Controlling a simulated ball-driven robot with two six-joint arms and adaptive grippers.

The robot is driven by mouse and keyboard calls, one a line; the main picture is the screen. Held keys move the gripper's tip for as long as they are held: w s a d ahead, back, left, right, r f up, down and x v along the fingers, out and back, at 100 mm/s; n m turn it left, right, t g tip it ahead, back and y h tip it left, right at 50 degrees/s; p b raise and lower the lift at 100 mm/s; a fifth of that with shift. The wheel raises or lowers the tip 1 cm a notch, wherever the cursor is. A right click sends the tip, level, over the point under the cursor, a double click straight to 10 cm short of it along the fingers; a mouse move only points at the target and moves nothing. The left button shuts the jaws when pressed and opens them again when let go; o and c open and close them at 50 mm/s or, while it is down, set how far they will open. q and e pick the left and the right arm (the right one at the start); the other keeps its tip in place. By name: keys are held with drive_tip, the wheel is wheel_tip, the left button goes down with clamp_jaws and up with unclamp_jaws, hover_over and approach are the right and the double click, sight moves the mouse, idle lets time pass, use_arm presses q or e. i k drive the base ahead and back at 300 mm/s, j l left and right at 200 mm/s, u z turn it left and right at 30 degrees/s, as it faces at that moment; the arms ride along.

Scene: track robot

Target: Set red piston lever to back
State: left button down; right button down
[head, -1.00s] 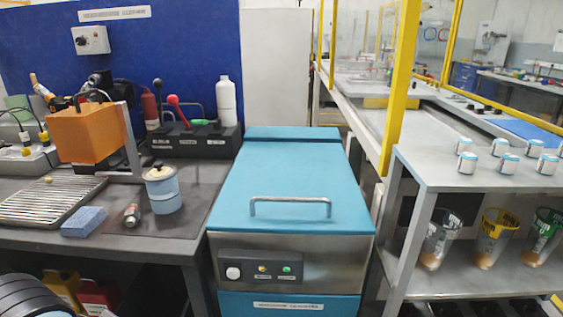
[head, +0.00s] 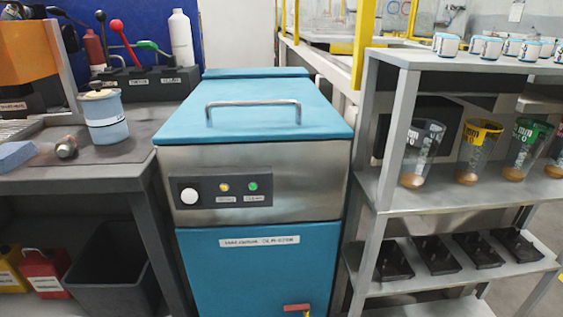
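The red-knobbed lever (head: 117,27) stands on a black lever box (head: 150,81) at the upper left, at the back of the dark workbench. Its stick slants, with the knob to the left of its foot. A black-knobbed lever (head: 101,16) stands more upright to its left. A green-handled lever (head: 148,46) lies low to its right. The labels on the box front are too small to read. Neither of my grippers shows, and nothing touches the levers.
A teal-lidded machine (head: 255,115) fills the middle. A white bottle (head: 181,40) stands behind the lever box. A blue-grey canister (head: 105,120) and a metal cylinder (head: 66,147) are on the bench (head: 90,182). A shelf rack (head: 390,200) with cups is at right.

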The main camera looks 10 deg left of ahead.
sight(116, 26)
drive_tip(key=u, duration=1.7)
